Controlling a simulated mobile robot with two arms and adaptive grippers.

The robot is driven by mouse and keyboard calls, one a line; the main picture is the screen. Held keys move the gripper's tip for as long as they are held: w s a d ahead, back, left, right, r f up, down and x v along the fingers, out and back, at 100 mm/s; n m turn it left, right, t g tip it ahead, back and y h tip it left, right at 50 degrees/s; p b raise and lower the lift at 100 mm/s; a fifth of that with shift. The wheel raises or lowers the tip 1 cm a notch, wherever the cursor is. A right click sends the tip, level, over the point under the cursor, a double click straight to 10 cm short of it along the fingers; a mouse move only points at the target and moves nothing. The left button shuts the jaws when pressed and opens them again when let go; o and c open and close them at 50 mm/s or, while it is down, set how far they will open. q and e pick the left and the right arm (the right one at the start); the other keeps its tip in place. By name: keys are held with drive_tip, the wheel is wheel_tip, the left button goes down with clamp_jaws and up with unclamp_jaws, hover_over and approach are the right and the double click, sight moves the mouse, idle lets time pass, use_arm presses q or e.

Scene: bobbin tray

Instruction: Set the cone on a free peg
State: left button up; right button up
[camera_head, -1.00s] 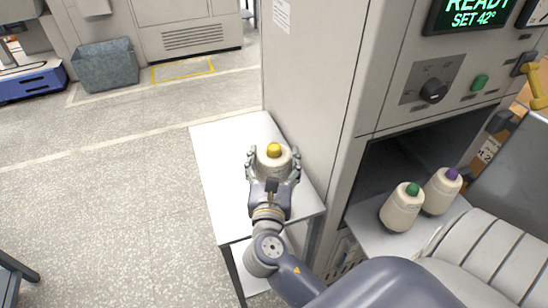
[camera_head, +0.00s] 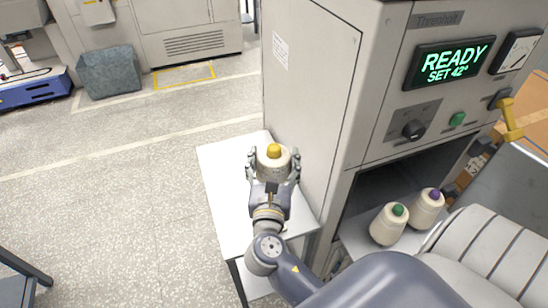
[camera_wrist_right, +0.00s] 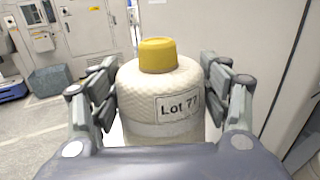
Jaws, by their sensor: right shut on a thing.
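A cream cone with a yellow top (camera_head: 273,165) is between the fingers of my right gripper (camera_head: 273,168), which is shut on it above the white side table (camera_head: 225,210). Two more cones, one with a green top (camera_head: 389,226) and one with a purple top (camera_head: 427,209), stand upright in the machine's opening. No free peg is clearly visible. My left gripper is not in view.
A tall grey machine (camera_head: 310,90) stands right beside the table, with a display (camera_head: 449,62) reading READY SET 42° and a yellow handle (camera_head: 509,120). A grey bin (camera_head: 109,72) stands on the floor at the back left.

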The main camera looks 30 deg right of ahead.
sight(274, 153)
wheel_tip(274, 153, up, 4)
drive_tip(key=p, duration=0.3)
drive_tip(key=shift+f, duration=0.15)
drive_tip(key=shift+r, duration=2.45)
